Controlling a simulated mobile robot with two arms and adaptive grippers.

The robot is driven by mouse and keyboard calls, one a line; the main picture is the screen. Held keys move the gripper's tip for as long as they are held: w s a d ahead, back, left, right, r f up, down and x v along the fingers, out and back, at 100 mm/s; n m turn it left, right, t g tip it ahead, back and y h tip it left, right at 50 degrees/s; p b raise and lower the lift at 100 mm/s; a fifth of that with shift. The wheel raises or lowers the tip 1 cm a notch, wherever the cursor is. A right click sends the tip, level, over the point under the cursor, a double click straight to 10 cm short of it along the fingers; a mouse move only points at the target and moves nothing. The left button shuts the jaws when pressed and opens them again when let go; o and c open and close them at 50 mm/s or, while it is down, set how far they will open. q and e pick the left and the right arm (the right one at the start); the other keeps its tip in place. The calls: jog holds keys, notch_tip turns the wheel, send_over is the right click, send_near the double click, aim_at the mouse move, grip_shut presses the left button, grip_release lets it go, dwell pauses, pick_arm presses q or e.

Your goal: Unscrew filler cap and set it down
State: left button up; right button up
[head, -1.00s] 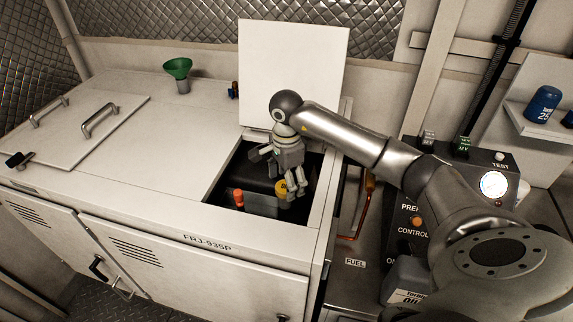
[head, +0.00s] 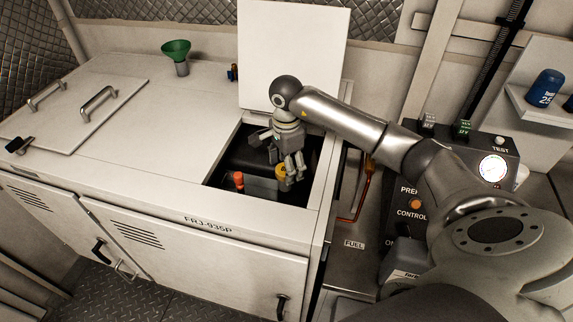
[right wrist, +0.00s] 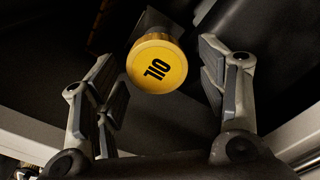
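My right gripper (head: 291,172) reaches down into the hatch at the cap. In the right wrist view its fingers (right wrist: 164,85) are spread wide, with the cap between and beyond them. A clear gap shows on both sides, and the fingers do not appear to touch the cap. My left gripper is not in view.
The hatch's raised lid (head: 292,55) stands behind my arm. An orange-red cap (head: 238,180) is left of the yellow one inside the hatch. A green funnel (head: 176,49) stands on the cabinet top (head: 165,120), which is mostly clear. A control panel (head: 470,165) is at right.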

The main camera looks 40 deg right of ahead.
jog(key=m, duration=0.4)
jog(key=shift+s, duration=0.1)
jog(key=m, duration=0.5)
jog(key=shift+s+p, duration=0.1)
jog(key=shift+p, duration=0.3)
jog(key=shift+c, duration=0.3)
